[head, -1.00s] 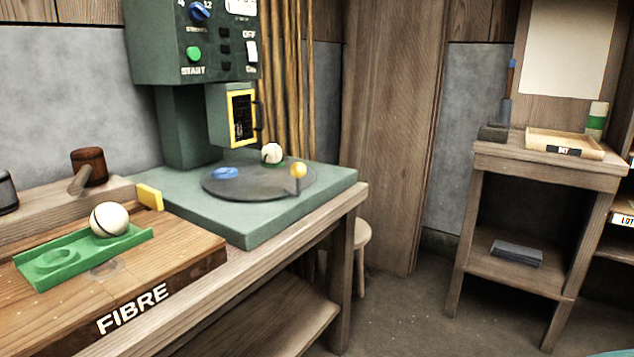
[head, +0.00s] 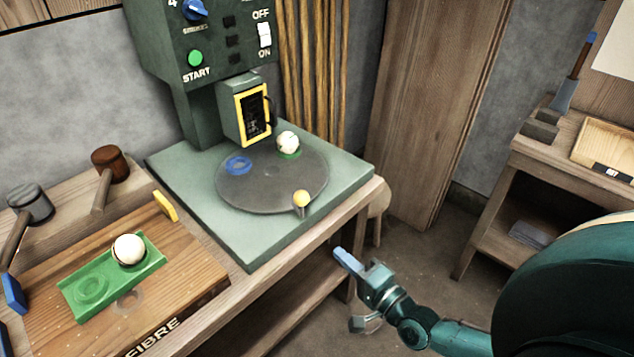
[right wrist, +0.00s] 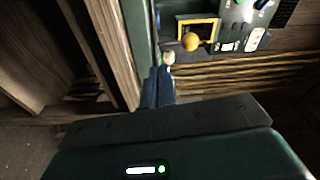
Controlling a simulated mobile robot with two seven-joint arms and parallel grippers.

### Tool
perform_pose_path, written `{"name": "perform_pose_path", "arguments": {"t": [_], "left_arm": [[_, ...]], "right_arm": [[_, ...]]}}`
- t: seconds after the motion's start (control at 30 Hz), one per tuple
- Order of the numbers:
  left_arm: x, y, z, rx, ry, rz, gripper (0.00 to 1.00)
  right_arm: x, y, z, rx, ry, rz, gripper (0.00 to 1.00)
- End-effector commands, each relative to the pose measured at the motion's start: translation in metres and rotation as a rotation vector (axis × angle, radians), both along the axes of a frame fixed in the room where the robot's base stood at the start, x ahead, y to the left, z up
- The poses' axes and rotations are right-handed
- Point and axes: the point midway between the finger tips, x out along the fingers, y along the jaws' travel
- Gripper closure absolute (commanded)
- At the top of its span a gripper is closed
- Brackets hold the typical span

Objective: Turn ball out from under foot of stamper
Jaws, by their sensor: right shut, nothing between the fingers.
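A white ball (head: 288,141) sits in a green ring on the grey round turntable (head: 262,193) of the green stamper (head: 205,110). In the head view it shows to the right of and below the stamper's yellow-framed head. A yellow knob (head: 301,198) stands at the turntable's front edge. My right gripper (head: 346,262) is shut and empty, in front of the bench edge, apart from the knob. In the right wrist view its fingers (right wrist: 159,82) point towards the stamper, with the yellow knob (right wrist: 190,42) beyond. My left gripper is not seen.
An empty blue ring (head: 238,165) lies on the turntable. On the wooden FIBRE block (head: 190,285), a green tray (head: 75,296) holds another white ball (head: 129,249). A side table (head: 552,155) stands at right.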

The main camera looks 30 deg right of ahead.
Motion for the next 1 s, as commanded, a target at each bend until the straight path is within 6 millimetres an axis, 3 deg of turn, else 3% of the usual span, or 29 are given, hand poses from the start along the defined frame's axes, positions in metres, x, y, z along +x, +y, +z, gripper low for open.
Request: {"name": "perform_pose_path", "arguments": {"t": [0.03, 0.1, 0.3, 0.47, 0.83, 1.0], "left_arm": [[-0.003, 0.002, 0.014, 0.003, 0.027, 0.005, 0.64], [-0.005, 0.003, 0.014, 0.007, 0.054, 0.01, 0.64], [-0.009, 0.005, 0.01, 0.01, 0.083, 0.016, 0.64], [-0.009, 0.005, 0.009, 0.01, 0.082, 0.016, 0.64], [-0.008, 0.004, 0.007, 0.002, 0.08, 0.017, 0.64], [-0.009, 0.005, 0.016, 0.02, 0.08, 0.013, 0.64]], "right_arm": [[0.004, -0.014, 0.016, 0.039, 0.017, -0.027, 1.0], [0.008, -0.03, 0.019, 0.089, 0.034, -0.059, 1.0], [0.017, -0.046, 0.019, 0.149, 0.046, -0.097, 1.0], [0.04, -0.043, 0.019, 0.151, 0.045, -0.096, 1.0], [0.116, -0.031, 0.019, 0.148, 0.044, -0.094, 1.0], [0.114, -0.004, 0.02, 0.151, 0.048, -0.094, 1.0]]}}
